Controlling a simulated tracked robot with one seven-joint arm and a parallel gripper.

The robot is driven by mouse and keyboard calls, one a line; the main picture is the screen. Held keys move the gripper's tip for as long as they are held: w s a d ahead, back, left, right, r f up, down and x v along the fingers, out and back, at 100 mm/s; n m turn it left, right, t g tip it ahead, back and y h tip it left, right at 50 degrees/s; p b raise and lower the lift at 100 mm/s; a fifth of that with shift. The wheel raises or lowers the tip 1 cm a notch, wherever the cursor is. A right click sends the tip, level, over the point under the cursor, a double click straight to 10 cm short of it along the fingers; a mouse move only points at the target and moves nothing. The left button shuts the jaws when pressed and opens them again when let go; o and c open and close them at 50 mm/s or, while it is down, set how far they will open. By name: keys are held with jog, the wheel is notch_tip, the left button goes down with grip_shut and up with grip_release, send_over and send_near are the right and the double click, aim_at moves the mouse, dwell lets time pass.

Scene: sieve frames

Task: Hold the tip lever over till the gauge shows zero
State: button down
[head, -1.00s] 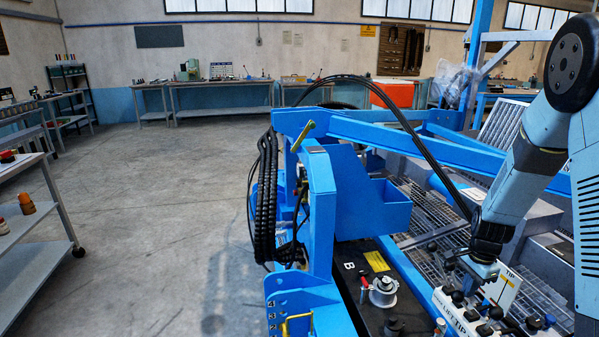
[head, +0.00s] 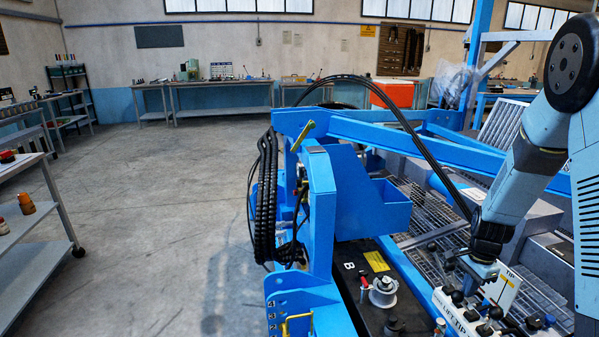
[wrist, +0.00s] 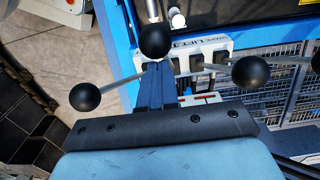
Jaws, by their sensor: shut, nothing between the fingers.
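My gripper (head: 482,270) is shut and empty, low over the lever block at the lower right of the head view. In the wrist view its blue fingers (wrist: 160,85) point at the white lever block (wrist: 215,46). One lever (wrist: 85,97) leans left with its rod running to the fingers; whether they touch is unclear. Another black knob (wrist: 155,40) stands just beyond the fingertips. I cannot tell which is the tip lever. In the head view the block front (head: 455,312) reads LIFT and TIP. A white plate marked TIP (head: 508,283) stands behind; its reading is too small.
More knobbed levers (wrist: 250,72) stand close right of my fingers. The blue machine frame (head: 320,215) with hanging black hoses (head: 268,195) fills the middle. A mesh deck (head: 430,215) lies beyond. A shelf cart (head: 40,240) stands left; the floor between is clear.

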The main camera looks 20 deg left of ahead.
dwell(0.4)
jog(key=w+d, duration=0.4)
jog(key=d, duration=0.2)
dwell(0.4)
jog(key=shift+w+d, duration=0.1)
notch_tip(320, 180, up, 7)
dwell(0.8)
jog(key=shift+r, duration=0.1)
